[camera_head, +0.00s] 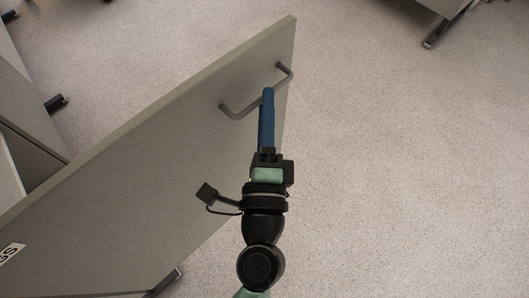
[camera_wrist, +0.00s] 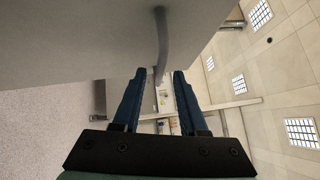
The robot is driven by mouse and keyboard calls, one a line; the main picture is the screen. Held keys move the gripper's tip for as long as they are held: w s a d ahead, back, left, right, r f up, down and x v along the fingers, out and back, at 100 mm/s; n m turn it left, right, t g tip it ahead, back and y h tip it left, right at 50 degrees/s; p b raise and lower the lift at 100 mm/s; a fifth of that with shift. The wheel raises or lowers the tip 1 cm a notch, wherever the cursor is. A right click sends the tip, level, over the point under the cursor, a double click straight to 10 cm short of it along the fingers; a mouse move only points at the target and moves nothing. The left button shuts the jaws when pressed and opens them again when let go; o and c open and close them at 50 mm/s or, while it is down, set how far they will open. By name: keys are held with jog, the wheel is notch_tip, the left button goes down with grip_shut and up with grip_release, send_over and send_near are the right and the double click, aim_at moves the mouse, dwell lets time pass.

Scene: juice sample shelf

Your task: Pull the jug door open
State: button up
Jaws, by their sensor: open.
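The jug door is a large grey panel (camera_head: 170,145) that runs diagonally through the head view, standing out at an angle from the furniture at left. A partly cut-off white label (camera_head: 11,253) ending in "GS" is on its face. Its dark grey bar handle (camera_head: 240,114) sits near the far edge. My gripper (camera_head: 268,92) is open with blue fingers, its tips at the handle. In the wrist view, the handle (camera_wrist: 162,35) runs down toward the gap between the spread fingers (camera_wrist: 160,76). Contact cannot be told.
Speckled grey floor (camera_head: 410,170) lies open to the right of the door. A furniture foot (camera_head: 440,35) stands at the top right. Grey cabinet parts (camera_head: 25,110) with a dark foot (camera_head: 56,103) are at the left, behind the door.

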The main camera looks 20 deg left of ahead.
jog(key=b+v, duration=0.4)
jog(key=v, duration=0.6)
jog(key=shift+b, duration=0.35)
